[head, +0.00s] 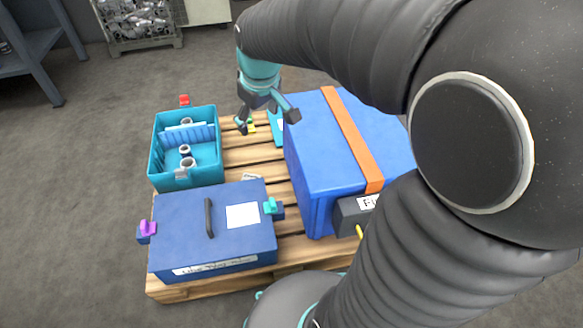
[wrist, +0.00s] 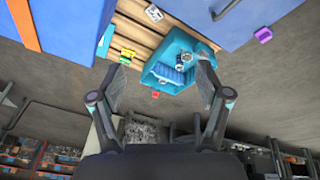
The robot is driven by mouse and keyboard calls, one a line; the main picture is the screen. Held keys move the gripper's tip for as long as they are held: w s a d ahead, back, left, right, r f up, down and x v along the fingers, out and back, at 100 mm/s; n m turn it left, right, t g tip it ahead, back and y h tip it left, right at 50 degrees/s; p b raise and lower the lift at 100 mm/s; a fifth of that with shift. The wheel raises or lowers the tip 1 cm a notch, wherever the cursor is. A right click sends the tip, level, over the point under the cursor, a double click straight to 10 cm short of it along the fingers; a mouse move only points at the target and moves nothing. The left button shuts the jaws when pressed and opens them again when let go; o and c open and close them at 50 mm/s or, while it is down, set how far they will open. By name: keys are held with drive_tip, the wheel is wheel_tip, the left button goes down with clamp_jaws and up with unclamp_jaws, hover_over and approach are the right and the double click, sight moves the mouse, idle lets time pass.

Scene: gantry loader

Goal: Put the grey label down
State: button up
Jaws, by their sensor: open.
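My gripper (head: 267,118) is open, its two fingers spread above the far part of the pallet. In the wrist view my gripper (wrist: 163,60) shows nothing between its fingers except the scene beyond. A small pale label-like piece (head: 252,177) lies on the pallet slats between the boxes, apart from my gripper. It also shows in the wrist view as a pale piece with dark marks (wrist: 153,13). I cannot tell which of these is the grey label.
A blue lidded box (head: 180,220) with a handle stands at the front of the wooden pallet (head: 165,288). A large blue case (head: 310,130) with an orange strap (head: 352,135) stands right. A small yellow-green piece (wrist: 127,54) is near one finger. Bare slats lie between the boxes.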

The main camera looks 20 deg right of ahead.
drive_tip(key=s+r+m+t, duration=0.2)
drive_tip(key=s+m, duration=0.2)
drive_tip(key=s, duration=1.4)
drive_tip(key=shift+s+a, duration=0.2)
drive_tip(key=shift+s, duration=0.15)
drive_tip(key=shift+r, duration=0.1)
